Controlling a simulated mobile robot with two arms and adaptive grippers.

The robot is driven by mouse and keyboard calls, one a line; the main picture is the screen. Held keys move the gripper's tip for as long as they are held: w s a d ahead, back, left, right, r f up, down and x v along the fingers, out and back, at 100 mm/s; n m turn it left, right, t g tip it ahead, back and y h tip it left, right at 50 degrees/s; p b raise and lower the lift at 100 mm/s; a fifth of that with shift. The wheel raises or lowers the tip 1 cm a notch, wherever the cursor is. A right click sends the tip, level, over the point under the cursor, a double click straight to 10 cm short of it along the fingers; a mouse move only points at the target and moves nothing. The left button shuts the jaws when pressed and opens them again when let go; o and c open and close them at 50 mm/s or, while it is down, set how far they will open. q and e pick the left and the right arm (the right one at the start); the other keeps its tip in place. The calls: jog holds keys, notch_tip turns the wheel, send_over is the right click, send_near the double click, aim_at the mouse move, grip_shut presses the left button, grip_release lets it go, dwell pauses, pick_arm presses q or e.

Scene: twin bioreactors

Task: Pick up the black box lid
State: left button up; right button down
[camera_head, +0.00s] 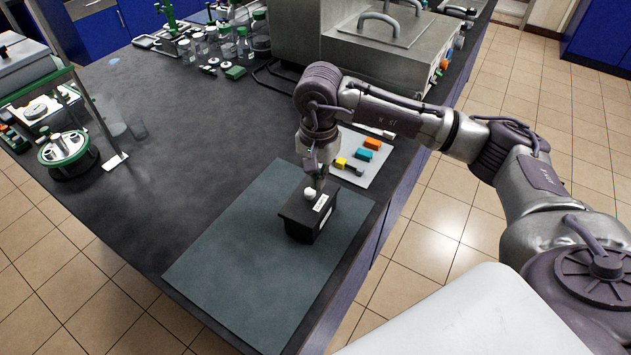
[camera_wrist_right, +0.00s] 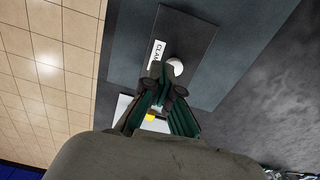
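The black box (camera_head: 304,222) stands upright on the dark mat, with its black lid (camera_head: 290,207) on top. The lid has a round white knob (camera_head: 310,194) and a white label strip (camera_head: 320,202). In the right wrist view the lid (camera_wrist_right: 190,38) shows from above with its knob (camera_wrist_right: 174,66) and a partly covered label (camera_wrist_right: 156,52). My right gripper (camera_head: 319,184) points down just above the lid, beside the knob. Its fingertips (camera_wrist_right: 164,76) look close together, and the knob shows just beyond them. Contact and opening are unclear. My left gripper is out of view.
The mat (camera_head: 225,270) lies at the bench's near corner. A white tray (camera_head: 375,160) with yellow, orange and blue pieces lies behind the box. A metal bath (camera_head: 390,50) and bottles (camera_head: 245,45) stand farther back. A green-framed bioreactor (camera_head: 65,150) stands left; the bench between is clear.

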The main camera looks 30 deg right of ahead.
jog(key=s+a+r+b, duration=0.1)
jog(key=s+a+r, duration=0.1)
jog(key=s+r, duration=0.2)
jog(key=s, duration=0.2)
jog(key=shift+s+a+r+b, duration=0.2)
jog(key=shift+s+a+b, duration=0.1)
jog(key=shift+a+b, duration=0.1)
jog(key=shift+c, duration=1.9)
grip_release()
